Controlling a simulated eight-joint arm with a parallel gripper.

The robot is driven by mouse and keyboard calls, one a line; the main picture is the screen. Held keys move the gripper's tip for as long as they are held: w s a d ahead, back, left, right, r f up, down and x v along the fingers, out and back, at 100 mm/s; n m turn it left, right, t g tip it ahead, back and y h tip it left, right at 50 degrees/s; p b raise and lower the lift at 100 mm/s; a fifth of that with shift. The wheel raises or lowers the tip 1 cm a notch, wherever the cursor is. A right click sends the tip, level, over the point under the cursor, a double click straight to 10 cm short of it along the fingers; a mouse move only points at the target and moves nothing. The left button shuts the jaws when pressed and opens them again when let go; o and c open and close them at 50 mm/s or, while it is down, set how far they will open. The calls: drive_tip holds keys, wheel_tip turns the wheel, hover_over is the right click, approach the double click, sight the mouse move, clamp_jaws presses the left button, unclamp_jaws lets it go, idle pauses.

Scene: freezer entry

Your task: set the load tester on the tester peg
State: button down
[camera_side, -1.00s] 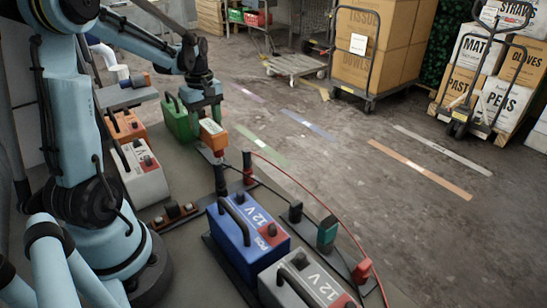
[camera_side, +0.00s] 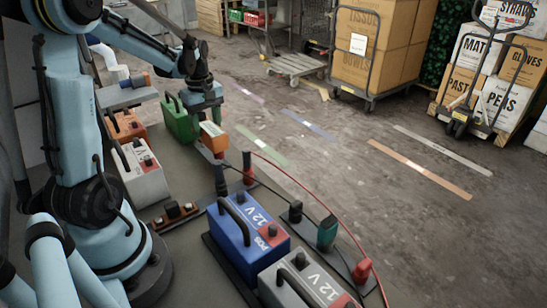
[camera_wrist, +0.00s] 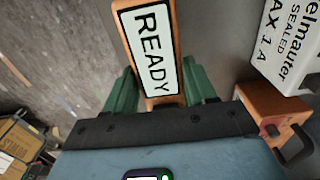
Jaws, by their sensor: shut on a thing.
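The load tester is an orange handheld box with a pale panel reading READY (camera_wrist: 152,48); in the side view the tester (camera_side: 213,138) hangs above the bench, its lower end reddish. My gripper (camera_wrist: 158,70) has its green fingers on both sides of the tester and is shut on it; in the side view the gripper (camera_side: 208,108) is just above it. A black upright post (camera_side: 220,182) stands on the bench below and slightly right of the tester, apart from it. I cannot tell for sure whether this post is the tester peg.
A blue 12 V battery (camera_side: 247,235) and a grey one (camera_side: 305,282) stand in front. Green (camera_side: 180,120), white (camera_side: 143,172) and orange (camera_side: 125,127) cases are at left.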

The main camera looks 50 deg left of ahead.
sight(207, 124)
drive_tip(key=shift+f, duration=1)
drive_tip(key=shift+c, duration=1.4)
unclamp_jaws()
drive_tip(key=shift+r, duration=0.1)
wheel_tip(207, 124, up, 12)
drive_tip(key=d+f+m+t, duration=0.2)
drive_tip(key=d+m+t, duration=0.1)
drive_tip(key=d+m, duration=0.6)
drive_tip(key=s+d+f+m+t, duration=0.1)
drive_tip(key=d+m+t, duration=0.3)
drive_tip(key=d+m, duration=0.5)
drive_tip(key=d, duration=0.6)
drive_tip(key=shift+d+f, duration=0.2)
drive_tip(key=shift+f, duration=0.2)
